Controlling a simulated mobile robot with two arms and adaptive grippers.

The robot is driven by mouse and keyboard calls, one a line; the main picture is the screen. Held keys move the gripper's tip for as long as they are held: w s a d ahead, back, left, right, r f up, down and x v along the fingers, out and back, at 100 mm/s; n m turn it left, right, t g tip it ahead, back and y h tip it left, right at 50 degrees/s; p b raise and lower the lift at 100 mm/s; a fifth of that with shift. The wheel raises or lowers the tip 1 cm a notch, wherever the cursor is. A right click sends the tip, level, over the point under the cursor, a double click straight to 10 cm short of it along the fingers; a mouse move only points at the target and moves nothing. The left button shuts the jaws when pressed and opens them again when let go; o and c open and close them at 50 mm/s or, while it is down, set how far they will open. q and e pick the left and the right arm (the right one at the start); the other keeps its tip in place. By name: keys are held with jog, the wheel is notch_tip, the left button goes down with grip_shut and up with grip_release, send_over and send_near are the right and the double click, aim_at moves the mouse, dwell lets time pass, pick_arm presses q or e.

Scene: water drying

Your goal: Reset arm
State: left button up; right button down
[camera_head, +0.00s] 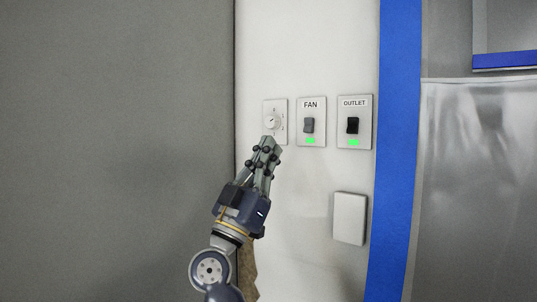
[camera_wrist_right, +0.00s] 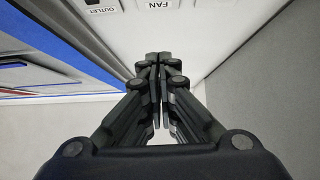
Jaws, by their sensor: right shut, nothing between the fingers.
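My right gripper (camera_head: 268,148) points up at the white wall panel in the head view, its fingers closed together and empty. Its fingertips are just below a dial plate (camera_head: 272,121) and overlap its lower edge in the picture; I cannot tell whether they touch it. In the right wrist view the closed fingers (camera_wrist_right: 158,62) point towards the wall, with nothing between them. My left gripper is not in view.
A FAN switch (camera_head: 309,125) and an OUTLET switch (camera_head: 352,125), both with green lights, sit right of the dial. A blank white plate (camera_head: 349,218) is below. A blue vertical strip (camera_head: 396,150) edges the panel. A grey wall (camera_head: 120,150) fills the left.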

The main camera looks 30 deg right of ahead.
jog(key=shift+a, duration=0.1)
jog(key=w+a+f+n+t+y, duration=0.1)
jog(key=w+f+n+t+y, duration=0.2)
jog(key=w+f+n+y, duration=0.5)
jog(key=w+f+n+t+y, duration=0.2)
jog(key=w+f, duration=0.1)
jog(key=f, duration=0.9)
jog(key=w+a+f+n+t+y, duration=0.1)
jog(key=w+f+n+t+y, duration=0.35)
jog(key=f, duration=0.65)
jog(key=s+a+f+n+g+y, duration=0.1)
jog(key=s+f+n+g+y, duration=0.2)
jog(key=f, duration=1.6)
jog(key=s+a+f+n+g+y, duration=0.15)
jog(key=f+g+y, duration=0.25)
jog(key=f, duration=1.4)
jog(key=s+a+f+m+g+y, duration=0.2)
jog(key=s+f+g, duration=0.5)
jog(key=s+f, duration=2)
jog(key=s+f+g, duration=0.1)
jog(key=s+f, duration=0.3)
jog(key=s, duration=0.7)
jog(key=s+f+g+y, duration=0.1)
jog(key=s+f, duration=0.3)
jog(key=s, duration=0.7)
jog(key=s+f+m+g+y, duration=0.1)
jog(key=s+f+g, duration=0.2)
jog(key=s, duration=0.8)
jog(key=shift+f, duration=0.65)
